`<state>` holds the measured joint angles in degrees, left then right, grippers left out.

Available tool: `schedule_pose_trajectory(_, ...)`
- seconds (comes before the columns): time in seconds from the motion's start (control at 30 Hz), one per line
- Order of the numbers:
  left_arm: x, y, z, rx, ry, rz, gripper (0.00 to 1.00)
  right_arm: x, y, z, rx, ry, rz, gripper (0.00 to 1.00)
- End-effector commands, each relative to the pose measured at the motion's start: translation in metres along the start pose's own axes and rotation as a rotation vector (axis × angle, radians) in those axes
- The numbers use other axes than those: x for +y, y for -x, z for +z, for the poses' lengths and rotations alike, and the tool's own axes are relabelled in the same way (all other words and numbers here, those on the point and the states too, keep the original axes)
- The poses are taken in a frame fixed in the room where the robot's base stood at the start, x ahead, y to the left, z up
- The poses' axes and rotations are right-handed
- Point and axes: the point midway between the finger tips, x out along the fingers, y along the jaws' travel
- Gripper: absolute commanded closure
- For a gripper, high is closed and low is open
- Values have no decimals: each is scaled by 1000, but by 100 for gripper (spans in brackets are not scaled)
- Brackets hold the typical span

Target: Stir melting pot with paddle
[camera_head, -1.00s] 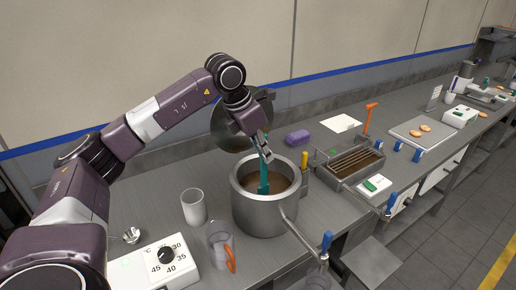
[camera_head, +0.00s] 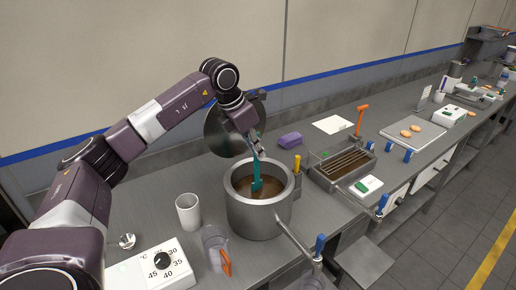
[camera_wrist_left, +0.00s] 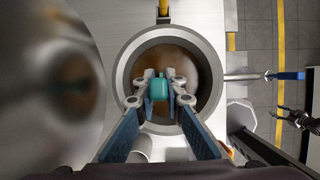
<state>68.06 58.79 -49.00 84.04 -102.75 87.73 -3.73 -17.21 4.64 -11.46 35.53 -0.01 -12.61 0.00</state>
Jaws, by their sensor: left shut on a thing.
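The melting pot (camera_head: 258,218) is a grey metal pot with brown liquid inside, standing on the steel counter. The teal paddle (camera_head: 257,178) stands nearly upright in it, its lower part in or at the liquid. My left gripper (camera_head: 254,148) is above the pot, shut on the paddle's upper end. In the left wrist view the gripper (camera_wrist_left: 160,88) holds the paddle's teal top (camera_wrist_left: 159,90) between its fingers, with the pot's rim (camera_wrist_left: 122,82) around it. The right gripper is not in the head view; a dark part at the wrist view's right edge is unclear.
A round metal lid (camera_head: 222,130) stands raised behind the pot. A white cup (camera_head: 189,212), a clear jug (camera_head: 213,243) and a temperature dial box (camera_head: 150,270) stand left of it. A blue-handled pipe (camera_head: 300,243) juts from its front. A metal tank (camera_head: 340,168) is to the right.

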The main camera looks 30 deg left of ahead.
Motion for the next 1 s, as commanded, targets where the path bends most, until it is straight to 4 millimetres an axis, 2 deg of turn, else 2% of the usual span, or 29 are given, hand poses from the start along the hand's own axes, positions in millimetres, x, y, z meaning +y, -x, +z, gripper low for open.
schedule_pose_trajectory(0.2, -11, 0, 0, 0, 1, 1, 100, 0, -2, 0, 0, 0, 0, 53)
schedule_pose_trajectory(0.6, -11, 2, 0, 0, 2, 1, 100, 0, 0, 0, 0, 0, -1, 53)
schedule_pose_trajectory(1.0, -12, 29, 12, -1, 2, 1, 100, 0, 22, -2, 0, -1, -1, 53)
